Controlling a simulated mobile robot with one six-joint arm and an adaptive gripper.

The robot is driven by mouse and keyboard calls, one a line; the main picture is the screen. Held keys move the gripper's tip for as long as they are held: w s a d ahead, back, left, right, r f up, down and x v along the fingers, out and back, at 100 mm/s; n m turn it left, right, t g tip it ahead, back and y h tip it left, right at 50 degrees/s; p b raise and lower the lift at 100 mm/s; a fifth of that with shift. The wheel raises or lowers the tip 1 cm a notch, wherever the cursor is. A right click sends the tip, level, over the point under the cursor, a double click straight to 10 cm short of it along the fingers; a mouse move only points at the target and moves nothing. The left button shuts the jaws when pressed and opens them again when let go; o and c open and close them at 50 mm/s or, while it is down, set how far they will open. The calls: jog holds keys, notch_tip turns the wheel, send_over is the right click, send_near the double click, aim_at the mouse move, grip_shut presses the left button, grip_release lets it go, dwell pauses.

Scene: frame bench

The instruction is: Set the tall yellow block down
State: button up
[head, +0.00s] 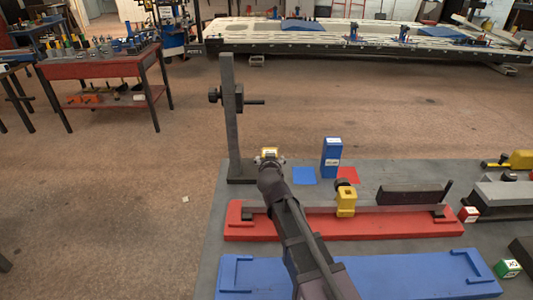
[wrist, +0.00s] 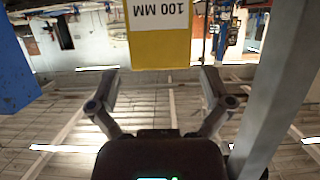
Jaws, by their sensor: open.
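The tall yellow block (wrist: 158,55) shows at the top of the wrist view, with a white "100 MM" label that reads upside down. My gripper (wrist: 157,76) is open, its fingers apart with a gap on each side of the block's near end. In the head view only the top of the yellow block (head: 269,151) shows, just past my gripper (head: 270,161). My arm hides its lower part, so I cannot tell whether it touches the bench. A blue block (head: 331,160) stands upright to the right, between a blue square (head: 304,175) and a red square (head: 348,174).
A dark upright post (head: 229,115) stands just left of my gripper; it also shows in the wrist view (wrist: 278,85). A red fixture (head: 390,224) with a yellow clamp (head: 345,200) and a blue fixture (head: 400,275) lie nearer. Bare grey bench (head: 385,172) shows right of the red square.

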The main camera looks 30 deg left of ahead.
jog(key=shift+p+v, duration=0.35)
jog(key=shift+v, duration=1.35)
jog(key=shift+w+r, duration=0.1)
jog(key=shift+r+p, duration=0.8)
jog(key=shift+p, duration=0.2)
jog(key=shift+r, duration=0.1)
